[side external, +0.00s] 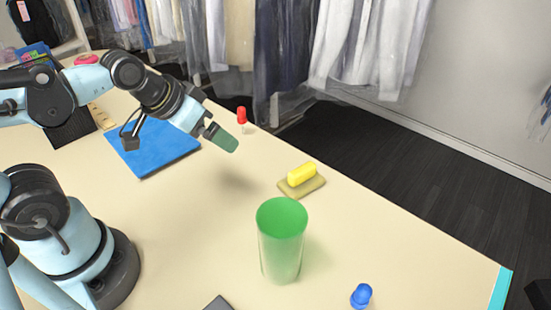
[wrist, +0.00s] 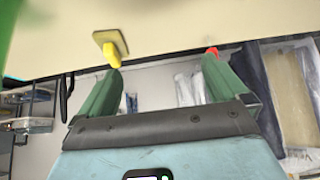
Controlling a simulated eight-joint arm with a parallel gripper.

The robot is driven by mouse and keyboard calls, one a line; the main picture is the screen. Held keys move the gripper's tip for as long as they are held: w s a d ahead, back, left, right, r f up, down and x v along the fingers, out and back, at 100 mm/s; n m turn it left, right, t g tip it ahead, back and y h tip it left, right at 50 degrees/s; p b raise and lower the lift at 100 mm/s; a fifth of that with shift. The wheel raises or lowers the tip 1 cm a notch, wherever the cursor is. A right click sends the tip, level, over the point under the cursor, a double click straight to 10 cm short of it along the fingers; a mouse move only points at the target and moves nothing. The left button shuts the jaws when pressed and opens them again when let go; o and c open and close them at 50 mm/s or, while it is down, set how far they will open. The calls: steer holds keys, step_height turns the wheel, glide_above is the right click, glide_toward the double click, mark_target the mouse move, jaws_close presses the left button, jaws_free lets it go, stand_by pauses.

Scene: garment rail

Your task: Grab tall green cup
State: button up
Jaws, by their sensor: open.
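The tall green cup (side external: 281,245) stands upright on the cream table in the side external view, near the front middle. It has a green top and a paler, see-through-looking body. A blurred green patch at the top left corner of the wrist view (wrist: 8,22) may be part of it. My gripper (side external: 228,142) is above the table, behind and to the left of the cup, and apart from it. In the wrist view its two green fingers (wrist: 160,88) are spread with nothing between them. In the side view the fingers overlap.
A yellow block (side external: 301,174) on a tan sponge-like pad (side external: 312,187) lies behind the cup. A red-capped bottle (side external: 242,116) is near the back edge. A blue item (side external: 361,296) is right of the cup. A blue mat (side external: 150,152) lies left. Garments (side external: 290,50) hang beyond the table.

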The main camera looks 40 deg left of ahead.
steer(key=shift+f, duration=0.1)
steer(key=m+g+h, duration=0.7)
steer(key=m+h, duration=0.5)
steer(key=m, duration=0.6)
glide_toward(300, 240)
steer(key=x, duration=0.6)
steer(key=shift+w+f, duration=0.15)
steer(key=shift+f, duration=0.3)
steer(key=shift+x, duration=0.8)
steer(key=c, duration=1.2)
